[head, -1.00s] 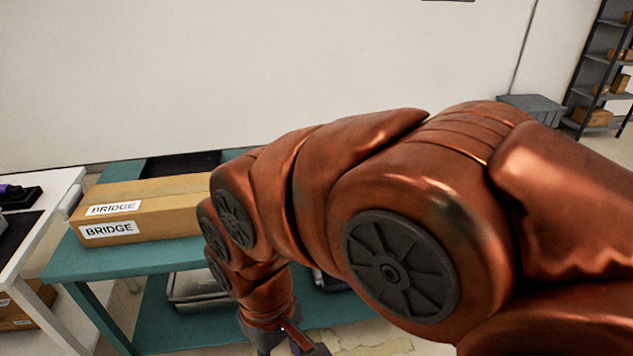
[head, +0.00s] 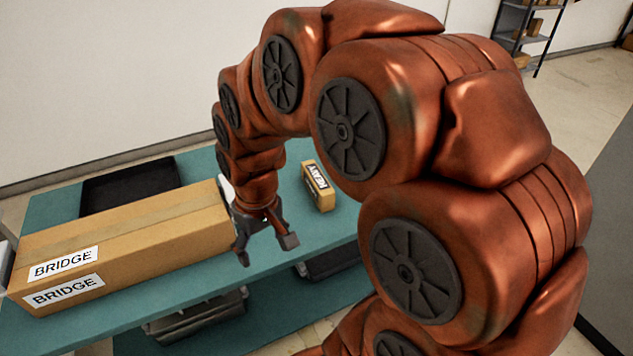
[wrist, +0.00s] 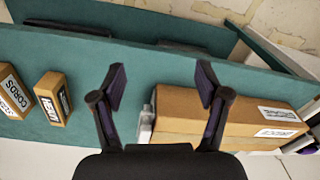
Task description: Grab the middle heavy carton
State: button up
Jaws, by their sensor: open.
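The heavy carton (head: 318,186), a small brown box with a HEAVY label, stands on the teal bench right of my gripper in the head view. In the wrist view the heavy carton (wrist: 53,98) is at the left, between a CORDS carton (wrist: 14,92) and the long BRIDGE carton (wrist: 205,112). My gripper (head: 267,250) is open and empty, pointing down above the bench beside the right end of the BRIDGE carton. In the wrist view my gripper's (wrist: 162,72) spread fingers frame the bench and the end of the BRIDGE carton, apart from the heavy carton.
The BRIDGE carton (head: 130,240) fills the bench's left side. A black tray (head: 130,186) lies behind it. A small pale object (wrist: 146,123) stands at its end. Bare teal bench top (head: 325,238) lies in front of the heavy carton. Grey trays (head: 196,318) sit below.

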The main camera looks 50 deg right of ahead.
jog(key=w+d+f+m+t+p, duration=0.1)
jog(key=w+d+f+t, duration=0.1)
jog(key=w+d, duration=0.9)
jog(key=m+t+h+p, duration=0.2)
jog(key=m, duration=0.1)
send_over(318, 178)
jog(key=s, duration=0.2)
jog(key=f, duration=0.3)
jog(key=a+f, duration=0.1)
jog(key=shift+w+f, duration=0.25)
jog(key=shift+f, duration=0.05)
jog(key=shift+d+f, duration=0.15)
jog(key=shift+d, duration=0.1)
jog(key=shift+p+x, duration=0.4)
jog(key=shift+x, duration=0.85)
jog(key=shift+s+p+x, duration=0.15)
jog(key=shift+p+x, duration=0.45)
jog(key=shift+x, duration=0.2)
jog(key=shift+s+p+x, duration=0.1)
jog(key=shift+p+x, duration=0.45)
jog(key=shift+x, duration=1.3)
jog(key=shift+a, duration=0.15)
grip_shut()
